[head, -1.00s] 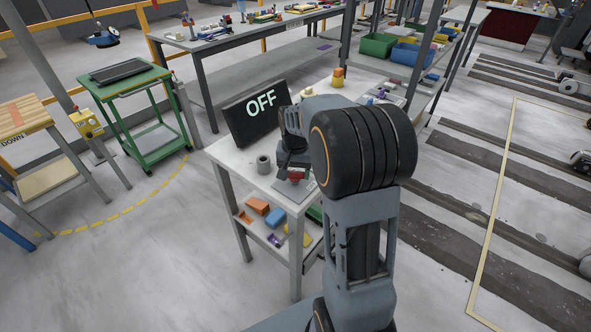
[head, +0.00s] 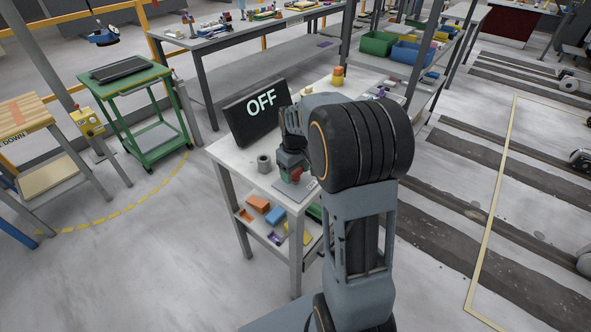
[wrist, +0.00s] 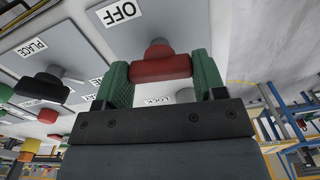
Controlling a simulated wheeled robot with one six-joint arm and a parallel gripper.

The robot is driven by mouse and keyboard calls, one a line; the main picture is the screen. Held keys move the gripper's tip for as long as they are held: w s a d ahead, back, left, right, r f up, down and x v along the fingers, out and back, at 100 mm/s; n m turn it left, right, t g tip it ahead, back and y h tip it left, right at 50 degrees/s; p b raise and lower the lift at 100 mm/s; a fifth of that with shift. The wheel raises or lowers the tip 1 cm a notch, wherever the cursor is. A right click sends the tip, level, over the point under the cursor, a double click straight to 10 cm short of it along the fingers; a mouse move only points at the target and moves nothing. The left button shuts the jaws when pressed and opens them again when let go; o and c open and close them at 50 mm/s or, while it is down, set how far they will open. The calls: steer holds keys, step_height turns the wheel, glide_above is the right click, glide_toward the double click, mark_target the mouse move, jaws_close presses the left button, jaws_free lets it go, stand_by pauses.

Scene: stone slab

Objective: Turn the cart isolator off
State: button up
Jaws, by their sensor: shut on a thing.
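The cart isolator has a red handle (wrist: 160,68) on a round grey hub, mounted on a grey plate (wrist: 130,38) with an upside-down OFF label in the wrist view. My gripper (wrist: 160,76) is shut on the red handle, with a green-padded finger at each end. In the head view, the red handle (head: 297,174) shows beside my gripper (head: 292,166), low over the cart top (head: 236,158). A dark display (head: 252,113) behind it reads OFF. My arm hides part of the plate.
A grey cylinder (head: 264,163) stands left of my gripper on the cart top. A yellow and orange piece (head: 338,77) stands at the back. A dark knob (wrist: 42,86) shows beside the isolator. Colored blocks lie on the lower shelf.

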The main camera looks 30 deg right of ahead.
steer(key=shift+w+r+n, duration=0.1)
steer(key=shift+n, duration=0.5)
steer(key=o, duration=0.9)
step_height(320, 180, up, 14)
steer(key=shift+f+p, duration=0.15)
steer(key=shift+p, duration=0.15)
stand_by(0.6)
